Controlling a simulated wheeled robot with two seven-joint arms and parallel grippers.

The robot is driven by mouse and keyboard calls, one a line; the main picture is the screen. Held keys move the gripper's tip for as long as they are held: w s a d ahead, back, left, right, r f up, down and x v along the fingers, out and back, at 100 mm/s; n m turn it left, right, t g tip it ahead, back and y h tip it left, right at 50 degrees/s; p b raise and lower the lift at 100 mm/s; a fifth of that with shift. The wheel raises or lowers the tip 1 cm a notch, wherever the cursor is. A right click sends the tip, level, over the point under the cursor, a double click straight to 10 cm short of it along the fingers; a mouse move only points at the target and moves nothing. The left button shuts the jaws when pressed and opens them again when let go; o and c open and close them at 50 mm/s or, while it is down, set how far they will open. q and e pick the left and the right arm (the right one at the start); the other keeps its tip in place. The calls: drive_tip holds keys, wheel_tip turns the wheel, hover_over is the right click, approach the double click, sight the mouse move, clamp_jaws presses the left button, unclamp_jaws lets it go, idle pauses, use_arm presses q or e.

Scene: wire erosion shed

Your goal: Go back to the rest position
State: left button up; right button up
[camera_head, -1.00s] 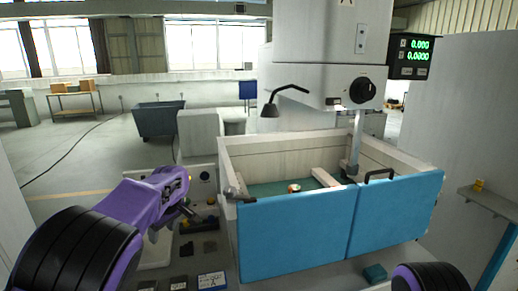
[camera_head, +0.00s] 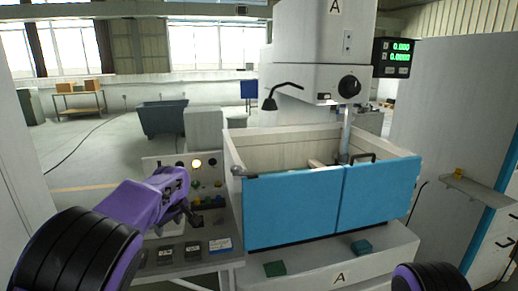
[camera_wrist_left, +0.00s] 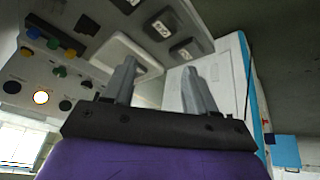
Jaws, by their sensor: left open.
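My left gripper (camera_head: 191,214) is at the end of the purple arm at the lower left of the head view. It is in front of the machine's control panel (camera_head: 207,170) and above the console shelf. In the left wrist view its two grey fingers (camera_wrist_left: 160,88) stand apart with nothing between them. The panel with its coloured buttons and one lit white lamp (camera_wrist_left: 40,97) shows at the left there. My right gripper is not in view; only a dark round part of my right arm shows at the bottom right of the head view.
The machine's tank with blue front doors (camera_head: 300,208) stands to the right of my left gripper. A shelf (camera_head: 478,192) is at the far right. A dark bin (camera_head: 162,118) and a table (camera_head: 79,101) stand behind on open floor.

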use_arm(q)
drive_tip(key=s+a+f+m+t+b, duration=0.2)
drive_tip(key=s+f, duration=0.3)
drive_tip(key=f, duration=0.8)
drive_tip(key=s+a+f+m+t+b, duration=0.25)
drive_tip(key=s+f, duration=0.25)
drive_tip(key=f, duration=0.7)
drive_tip(key=s+f+g+b, duration=0.1)
drive_tip(key=s+f, duration=0.5)
drive_tip(key=s, duration=0.6)
drive_tip(key=s+d+f+g+b, duration=0.1)
drive_tip(key=s+f, duration=0.5)
drive_tip(key=s, duration=0.6)
drive_tip(key=s+f+g+b, duration=0.3)
drive_tip(key=s+f, duration=0.3)
drive_tip(key=s, duration=0.6)
drive_tip(key=shift+s+d+n+b, duration=0.25)
drive_tip(key=shift+n+b, duration=0.1)
drive_tip(key=shift+b, duration=0.15)
